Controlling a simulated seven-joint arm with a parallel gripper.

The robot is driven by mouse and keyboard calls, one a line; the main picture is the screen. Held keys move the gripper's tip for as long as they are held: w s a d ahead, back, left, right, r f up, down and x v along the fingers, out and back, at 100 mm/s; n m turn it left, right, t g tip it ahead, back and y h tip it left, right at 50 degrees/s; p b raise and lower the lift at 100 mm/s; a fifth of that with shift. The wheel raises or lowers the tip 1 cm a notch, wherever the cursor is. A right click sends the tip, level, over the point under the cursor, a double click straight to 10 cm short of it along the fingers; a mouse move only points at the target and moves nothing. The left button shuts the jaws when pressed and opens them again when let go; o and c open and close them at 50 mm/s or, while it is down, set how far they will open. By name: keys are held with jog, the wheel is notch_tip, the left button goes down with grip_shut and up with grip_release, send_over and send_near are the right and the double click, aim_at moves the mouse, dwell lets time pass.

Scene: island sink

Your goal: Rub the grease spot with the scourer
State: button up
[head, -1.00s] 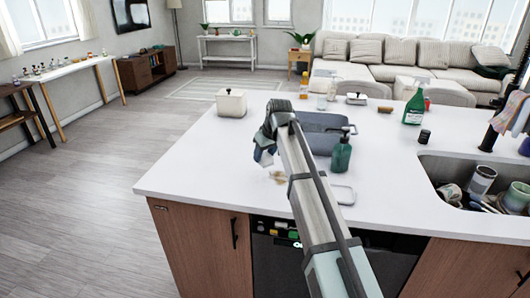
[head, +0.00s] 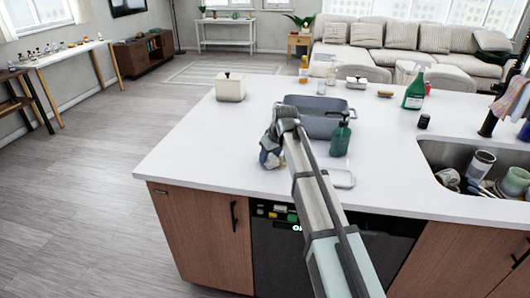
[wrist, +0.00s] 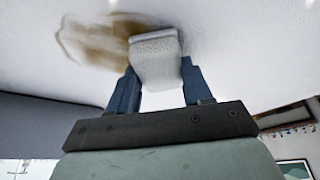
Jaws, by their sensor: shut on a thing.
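My gripper (head: 270,158) is low at the counter's left part in the head view. In the wrist view its two blue fingers (wrist: 158,88) are shut on a pale grey, speckled scourer (wrist: 155,58). The scourer's far end is at the white counter surface, and it looks to be touching it. The brown grease spot (wrist: 95,42) is a smeared patch on the counter, mostly to the left of the scourer in the wrist view. The scourer overlaps its right part. In the head view my gripper and arm hide most or all of the spot.
A grey-blue basin (head: 312,122) and a green pump bottle (head: 340,138) stand right of my gripper. A green spray bottle (head: 413,92) and the sink with dishes (head: 455,155) are at the right. The counter's left side is clear.

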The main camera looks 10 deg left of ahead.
jog(key=shift+d+f, duration=0.1)
jog(key=shift+d, duration=4.95)
jog(key=shift+w+a, duration=0.6)
jog(key=shift+w, duration=0.25)
jog(key=shift+a, duration=1.15)
jog(key=shift+a+r, duration=0.2)
jog(key=shift+a, duration=3.25)
jog(key=shift+a+f, duration=0.15)
jog(key=shift+a, duration=1)
jog(key=shift+w+d, duration=0.15)
jog(key=shift+w, duration=0.75)
jog(key=shift+s+d, duration=0.2)
jog(key=shift+d, duration=5.95)
notch_tip(320, 180, up, 8)
